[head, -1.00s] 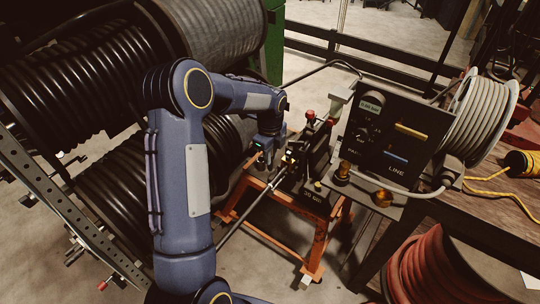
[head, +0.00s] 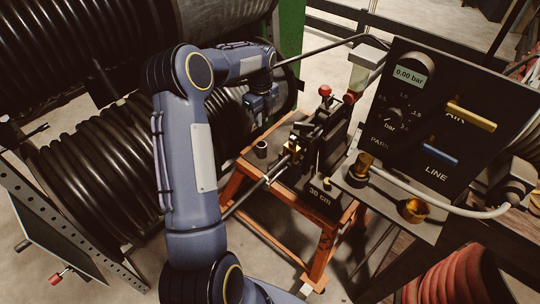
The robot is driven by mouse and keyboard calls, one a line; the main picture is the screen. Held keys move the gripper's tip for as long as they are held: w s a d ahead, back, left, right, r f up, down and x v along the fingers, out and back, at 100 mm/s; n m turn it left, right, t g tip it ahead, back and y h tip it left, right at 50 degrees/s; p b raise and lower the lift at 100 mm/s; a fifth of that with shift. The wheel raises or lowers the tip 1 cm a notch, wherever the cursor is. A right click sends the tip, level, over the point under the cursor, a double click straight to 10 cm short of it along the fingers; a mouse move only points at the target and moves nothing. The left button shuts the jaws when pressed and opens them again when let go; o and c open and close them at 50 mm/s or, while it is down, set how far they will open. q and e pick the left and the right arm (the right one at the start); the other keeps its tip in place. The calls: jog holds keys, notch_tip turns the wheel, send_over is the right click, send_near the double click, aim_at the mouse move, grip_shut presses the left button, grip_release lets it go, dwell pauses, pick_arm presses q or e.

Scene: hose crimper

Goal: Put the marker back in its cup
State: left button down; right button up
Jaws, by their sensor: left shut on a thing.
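My left arm comes in from the left and reaches over the orange-legged stand (head: 237,187). Its gripper (head: 259,113) is small in view, beyond the forearm, above the back left of the stand. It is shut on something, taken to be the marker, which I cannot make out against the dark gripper. A small dark cup (head: 261,149) stands upright on the stand's top left part, below the gripper and apart from it. No marker shows in the cup. My right gripper is not in view.
The crimper (head: 330,140) with red knobs stands on the stand, right of the cup. A black gauge panel (head: 440,110) with yellow and blue levers is at the right. Large black hose coils (head: 90,175) fill the left. A red hose reel (head: 455,280) is at lower right.

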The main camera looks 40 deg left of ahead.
pick_arm(q)
jog(key=shift+w+a+f, duration=0.25)
jog(key=shift+a+f, duration=0.1)
jog(key=shift+f, duration=0.05)
notch_tip(320, 180, down, 10)
jog(key=shift+w+a+r+b, duration=0.1)
jog(key=shift+b, duration=0.2)
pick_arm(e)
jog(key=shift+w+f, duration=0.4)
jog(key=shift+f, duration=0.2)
pick_arm(q)
jog(key=c, duration=1.4)
grip_release()
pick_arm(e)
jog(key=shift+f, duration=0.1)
pick_arm(q)
jog(key=shift+o, duration=0.2)
